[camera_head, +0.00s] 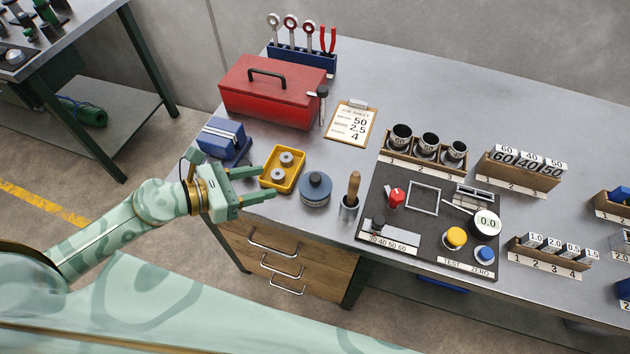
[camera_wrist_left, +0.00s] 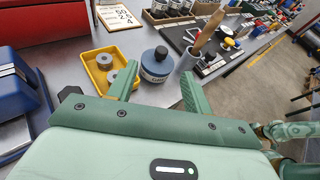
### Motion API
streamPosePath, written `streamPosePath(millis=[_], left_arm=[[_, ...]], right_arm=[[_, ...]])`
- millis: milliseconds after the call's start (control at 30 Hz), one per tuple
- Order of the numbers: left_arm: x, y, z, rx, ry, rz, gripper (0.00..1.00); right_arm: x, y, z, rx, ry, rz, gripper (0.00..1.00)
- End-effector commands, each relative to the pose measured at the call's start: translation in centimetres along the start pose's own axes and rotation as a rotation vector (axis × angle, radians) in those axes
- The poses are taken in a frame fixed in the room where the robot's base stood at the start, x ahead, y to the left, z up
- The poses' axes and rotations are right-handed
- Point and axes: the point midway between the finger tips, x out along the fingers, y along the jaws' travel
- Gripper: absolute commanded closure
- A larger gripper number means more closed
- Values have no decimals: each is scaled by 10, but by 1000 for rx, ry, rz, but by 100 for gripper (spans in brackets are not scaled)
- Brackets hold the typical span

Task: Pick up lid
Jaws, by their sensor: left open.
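A round blue jar (camera_head: 315,189) stands near the front edge of the bench, with a small dark cap or lid (camera_head: 316,179) on top. In the left wrist view the jar (camera_wrist_left: 155,68) carries a pale label, and its dark lid (camera_wrist_left: 161,52) is in place. My left gripper (camera_head: 267,183) is open and empty, left of the jar, with its fingers pointing toward it. In the left wrist view the jar shows beyond and between the two fingertips (camera_wrist_left: 159,73), apart from them. My right gripper is not in view.
A yellow tray (camera_head: 270,184) with two grey rings lies just left of the jar. A cup with a wooden-handled tool (camera_head: 348,206) stands to its right. A blue block device (camera_head: 224,140), a red toolbox (camera_head: 268,92) and a dark panel (camera_head: 375,195) stand around.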

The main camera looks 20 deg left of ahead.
Motion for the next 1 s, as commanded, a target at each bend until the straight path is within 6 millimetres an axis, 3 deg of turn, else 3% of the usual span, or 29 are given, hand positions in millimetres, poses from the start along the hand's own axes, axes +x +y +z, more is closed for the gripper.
streamPosePath(millis=[167, 500, 733, 1000], left_arm=[[18, -3, -7, 84, 52, -40, 50], [96, -6, -13, 77, 51, -39, 50], [116, -7, -14, 78, 51, -40, 50], [156, -8, -16, 76, 51, -38, 50]], right_arm=[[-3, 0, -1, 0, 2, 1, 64], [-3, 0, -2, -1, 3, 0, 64], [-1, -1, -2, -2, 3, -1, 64], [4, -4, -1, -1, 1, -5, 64]])
